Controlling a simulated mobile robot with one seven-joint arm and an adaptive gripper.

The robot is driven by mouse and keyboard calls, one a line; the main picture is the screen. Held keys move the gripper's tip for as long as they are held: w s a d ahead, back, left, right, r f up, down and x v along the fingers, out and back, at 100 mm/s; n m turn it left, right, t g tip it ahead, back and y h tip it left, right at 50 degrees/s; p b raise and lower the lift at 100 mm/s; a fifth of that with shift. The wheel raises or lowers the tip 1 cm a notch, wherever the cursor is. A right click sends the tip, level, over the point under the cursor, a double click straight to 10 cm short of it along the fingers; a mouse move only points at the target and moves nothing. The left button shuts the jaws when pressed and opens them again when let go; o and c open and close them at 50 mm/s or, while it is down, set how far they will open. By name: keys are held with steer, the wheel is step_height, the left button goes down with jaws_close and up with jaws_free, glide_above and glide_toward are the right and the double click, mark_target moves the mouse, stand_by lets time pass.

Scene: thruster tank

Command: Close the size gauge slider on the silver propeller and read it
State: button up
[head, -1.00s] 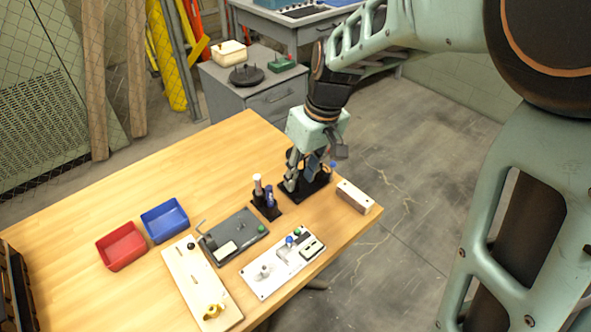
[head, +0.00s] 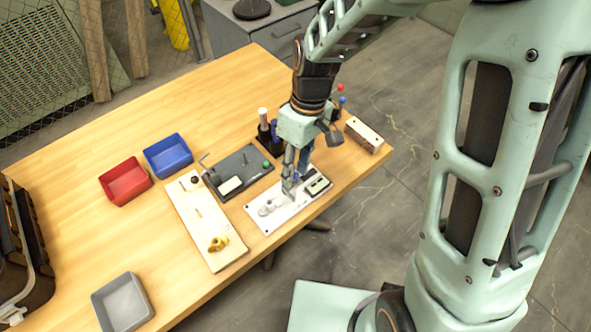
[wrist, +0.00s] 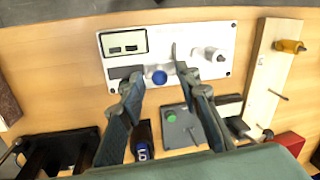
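The size gauge is a white panel (head: 256,222) near the table's front edge; it also shows in the wrist view (wrist: 229,35). It bears a small display (wrist: 123,43), too small to read, a blue slider knob (wrist: 159,77) and an upright jaw (wrist: 174,52). The silver propeller (wrist: 213,54) sits on the panel beside the jaw, with a visible space between them; it also shows in the head view (head: 268,208). My gripper (wrist: 157,80) is open, low over the panel, its fingers on either side of the blue knob. Contact cannot be told. In the head view my gripper (head: 291,188) hides the knob.
A wooden board (head: 197,213) with a gold propeller (head: 218,243) and a grey plate (head: 250,160) with a green button lie left of the gauge. A wooden block (head: 364,135) and a dark bottle holder (head: 264,139) stand behind. Red (head: 130,186), blue (head: 172,162) and grey (head: 122,304) trays sit left.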

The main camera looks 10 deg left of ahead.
steer(key=shift+f, duration=0.2)
steer(key=shift+c, duration=0.2)
jaws_close()
steer(key=shift+s+a, duration=0.7)
steer(key=shift+s, duration=0.1)
steer(key=shift+o, duration=0.2)
jaws_free()
steer(key=shift+r, duration=0.1)
